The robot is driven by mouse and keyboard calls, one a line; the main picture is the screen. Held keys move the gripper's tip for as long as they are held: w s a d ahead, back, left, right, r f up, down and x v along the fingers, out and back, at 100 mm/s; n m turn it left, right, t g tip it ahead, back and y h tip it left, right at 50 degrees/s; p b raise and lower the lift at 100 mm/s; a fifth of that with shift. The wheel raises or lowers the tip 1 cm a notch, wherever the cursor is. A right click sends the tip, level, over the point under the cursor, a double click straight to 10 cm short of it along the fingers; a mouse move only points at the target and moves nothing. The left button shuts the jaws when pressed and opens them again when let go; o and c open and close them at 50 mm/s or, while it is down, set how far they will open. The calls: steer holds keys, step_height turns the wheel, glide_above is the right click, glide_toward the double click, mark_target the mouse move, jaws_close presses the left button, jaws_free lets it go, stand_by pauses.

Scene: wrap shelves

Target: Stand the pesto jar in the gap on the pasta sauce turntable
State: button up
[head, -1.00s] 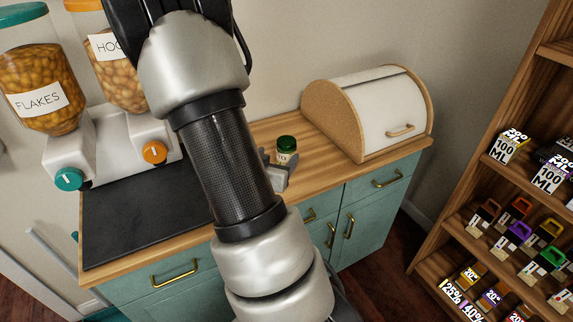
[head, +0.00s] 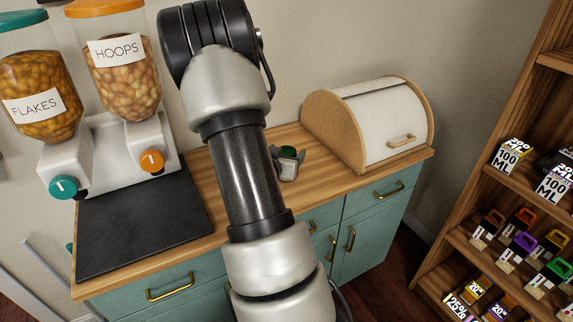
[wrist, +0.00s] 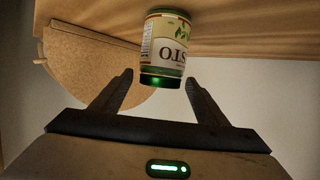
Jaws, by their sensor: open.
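The pesto jar (wrist: 165,45) shows upside down in the wrist view, with a cream label and a green lid. It stands on the wooden counter; in the head view only its green lid (head: 288,150) shows clearly, the rest hidden behind my gripper. My gripper (wrist: 160,80) is open, its two fingers on either side of the lid end of the jar, with a gap visible on each side. In the head view my gripper (head: 287,165) is over the counter, partly covering the jar. The pasta sauce turntable is not in view.
A bread bin (head: 375,125) stands on the counter (head: 318,172) right of the jar. A cereal dispenser (head: 110,150) and dark mat (head: 145,220) are at left. A wooden shelf unit (head: 480,215) with several small goods stands at right.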

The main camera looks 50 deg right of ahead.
steer(key=shift+w+d+f, duration=0.2)
steer(key=shift+w+d, duration=0.05)
steer(key=shift+d, duration=0.2)
steer(key=c, duration=1.6)
